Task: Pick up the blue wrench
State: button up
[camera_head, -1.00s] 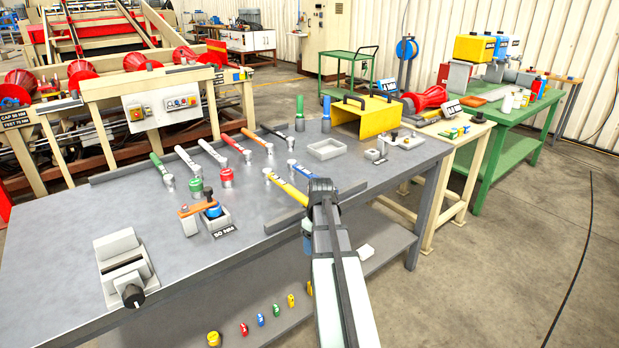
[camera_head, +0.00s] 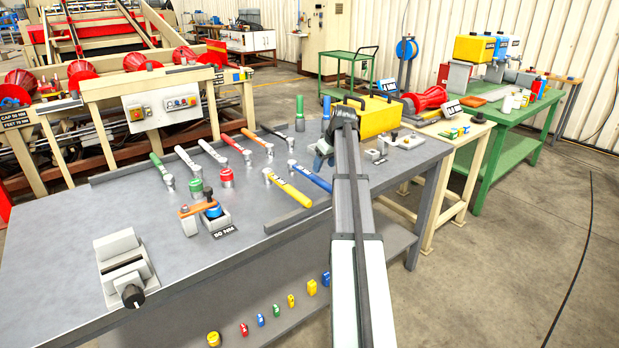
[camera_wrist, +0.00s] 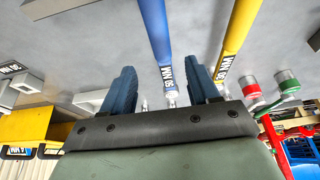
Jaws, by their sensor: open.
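The blue wrench (camera_head: 311,178) lies on the grey bench near its right front edge, its head toward the back and its handle toward the edge. In the wrist view the blue wrench (camera_wrist: 154,32) shows with its label and head end in line with the gap between my fingers. My gripper (camera_head: 321,152) is open and empty, above the bench beyond the wrench's head end. Its two blue fingers show in the wrist view (camera_wrist: 162,88). I cannot tell its exact height. Nothing is between the fingertips that I can see to be gripped.
A yellow wrench (camera_head: 287,187) lies close beside the blue one. Several other wrenches lie in a row to the left. A yellow box (camera_head: 380,115) stands behind my gripper. An orange-topped fixture (camera_head: 197,209) and a grey vise (camera_head: 125,262) stand on the left part of the bench.

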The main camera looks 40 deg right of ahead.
aim_at(317, 181)
jog(key=shift+x, duration=5.05)
jog(key=shift+w+a, duration=0.1)
jog(key=shift+w, duration=0.05)
jog(key=shift+c, duration=0.2)
grip_shut()
jog(key=shift+r, duration=0.1)
